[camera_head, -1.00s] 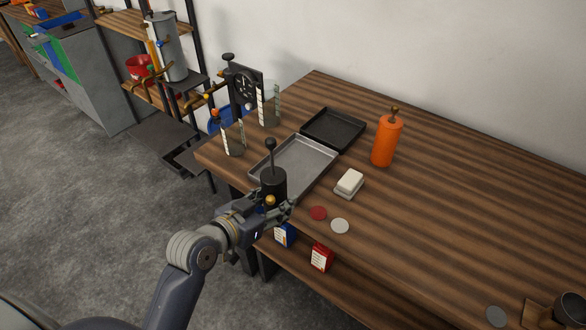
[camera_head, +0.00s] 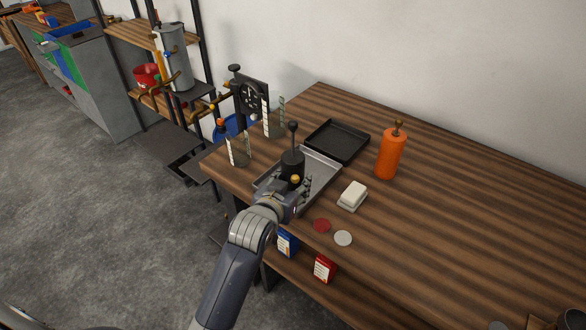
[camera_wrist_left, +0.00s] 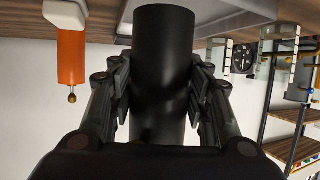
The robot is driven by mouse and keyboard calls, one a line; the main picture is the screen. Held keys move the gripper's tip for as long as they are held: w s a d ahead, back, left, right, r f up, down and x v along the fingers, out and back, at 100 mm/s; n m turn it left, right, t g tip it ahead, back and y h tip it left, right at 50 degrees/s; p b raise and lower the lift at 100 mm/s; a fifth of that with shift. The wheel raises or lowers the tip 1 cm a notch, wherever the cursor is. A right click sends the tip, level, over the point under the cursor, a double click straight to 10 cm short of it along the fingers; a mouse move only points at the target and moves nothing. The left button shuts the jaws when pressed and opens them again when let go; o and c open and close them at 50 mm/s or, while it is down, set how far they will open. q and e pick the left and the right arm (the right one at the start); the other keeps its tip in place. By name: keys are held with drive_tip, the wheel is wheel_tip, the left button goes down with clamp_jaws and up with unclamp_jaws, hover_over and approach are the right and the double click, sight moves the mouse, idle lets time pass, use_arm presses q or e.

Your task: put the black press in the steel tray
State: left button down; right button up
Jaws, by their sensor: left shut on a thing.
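The black press (camera_head: 292,162), a dark cylinder with a plunger rod and ball knob on top, is upright in my left gripper (camera_head: 291,186). In the left wrist view the press (camera_wrist_left: 163,75) fills the middle, with the fingers (camera_wrist_left: 163,92) shut on both its sides. The steel tray (camera_head: 325,171) lies on the table, and the press is over it in the head view. Whether the press's base touches the tray is hidden by my gripper and arm. My right gripper is not in view.
A black tray (camera_head: 337,141) lies behind the steel tray. An orange press (camera_head: 390,153) stands to the right. The table's right side is mostly clear.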

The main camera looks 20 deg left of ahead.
use_arm(q)
drive_tip(key=w+a+f, duration=0.1)
drive_tip(key=w, duration=0.1)
drive_tip(key=w+a+f+p, duration=0.1)
drive_tip(key=w, duration=0.2)
drive_tip(key=w+f+p, duration=0.1)
drive_tip(key=w, duration=0.2)
drive_tip(key=shift+w+a+f, duration=0.1)
drive_tip(key=shift+a, duration=0.3)
drive_tip(key=shift+f, duration=0.45)
drive_tip(key=c, duration=0.9)
unclamp_jaws()
drive_tip(key=shift+f, duration=0.15)
drive_tip(key=shift+o, duration=0.3)
drive_tip(key=v, duration=1.2)
drive_tip(key=shift+b, duration=0.45)
